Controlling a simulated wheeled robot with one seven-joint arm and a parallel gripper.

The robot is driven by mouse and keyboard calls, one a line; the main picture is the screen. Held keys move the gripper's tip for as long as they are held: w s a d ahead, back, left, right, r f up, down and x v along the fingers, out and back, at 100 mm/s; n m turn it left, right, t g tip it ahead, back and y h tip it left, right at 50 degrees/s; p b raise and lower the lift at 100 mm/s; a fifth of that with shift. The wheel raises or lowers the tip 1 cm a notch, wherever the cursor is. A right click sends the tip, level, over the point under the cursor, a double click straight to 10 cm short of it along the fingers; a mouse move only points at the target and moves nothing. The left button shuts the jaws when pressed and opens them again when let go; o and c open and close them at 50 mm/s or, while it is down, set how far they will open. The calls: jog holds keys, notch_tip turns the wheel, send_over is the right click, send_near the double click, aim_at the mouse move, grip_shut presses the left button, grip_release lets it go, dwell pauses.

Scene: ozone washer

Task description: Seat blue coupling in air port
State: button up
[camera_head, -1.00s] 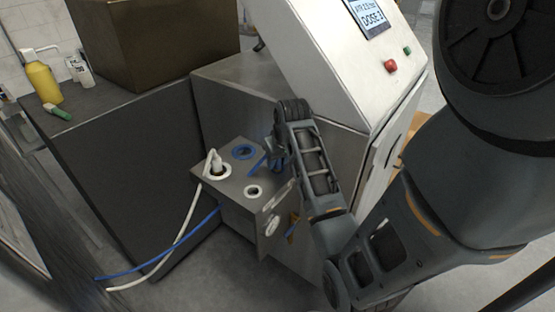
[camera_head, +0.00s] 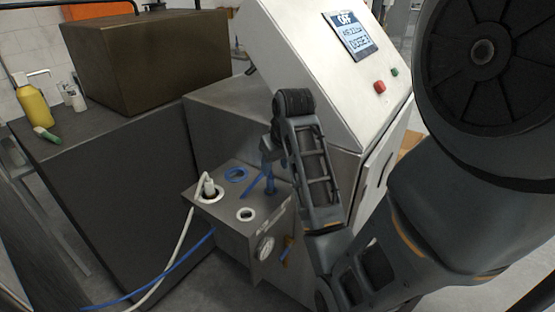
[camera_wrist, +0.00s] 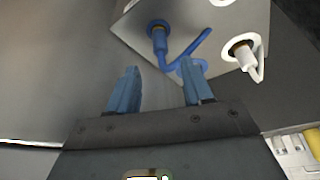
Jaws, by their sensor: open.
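The blue coupling (camera_head: 270,184) stands upright at the right rear of the grey port box (camera_head: 222,209). In the wrist view, the coupling (camera_wrist: 158,40) has its lower end in a ringed opening, and a blue hose bends away from its top. A separate blue-ringed port (camera_head: 236,175) looks empty; one of my fingers partly hides it in the wrist view. I cannot tell how deep the coupling sits. My gripper (camera_wrist: 155,90) is open and empty. In the head view it is just above the coupling, and my wrist hides part of that area.
A white coupling (camera_head: 209,188) stands in a white-ringed port at the left. An empty white-ringed port (camera_head: 246,214) is at the front. White and blue hoses run down to the left. The washer cabinet (camera_head: 318,75) stands close behind, with red and green buttons.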

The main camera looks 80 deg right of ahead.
jog(key=shift+v, duration=1.4)
jog(key=w+a+f, duration=0.2)
jog(key=a, duration=0.1)
jog(key=w+a+f+n+t, duration=0.1)
jog(key=w+a+f, duration=0.1)
jog(key=a, duration=0.1)
jog(key=w+a+f+n+t+h, duration=0.1)
jog(key=w+a+f, duration=0.1)
jog(key=a+f, duration=0.1)
jog(key=shift+w+a+f, duration=0.1)
jog(key=shift+w+a, duration=0.05)
jog(key=shift+a, duration=0.2)
jog(key=s+a+f+n+t, duration=0.2)
jog(key=a+n+t, duration=0.25)
jog(key=a, duration=1.45)
jog(key=s+a+r+n+t+y, duration=0.4)
jog(key=s+a+r+t, duration=0.2)
jog(key=s+a+r, duration=0.4)
jog(key=shift+s+a+r, duration=0.2)
jog(key=shift+s+a, duration=0.25)
jog(key=shift+a, duration=0.05)
jog(key=shift+n, duration=0.25)
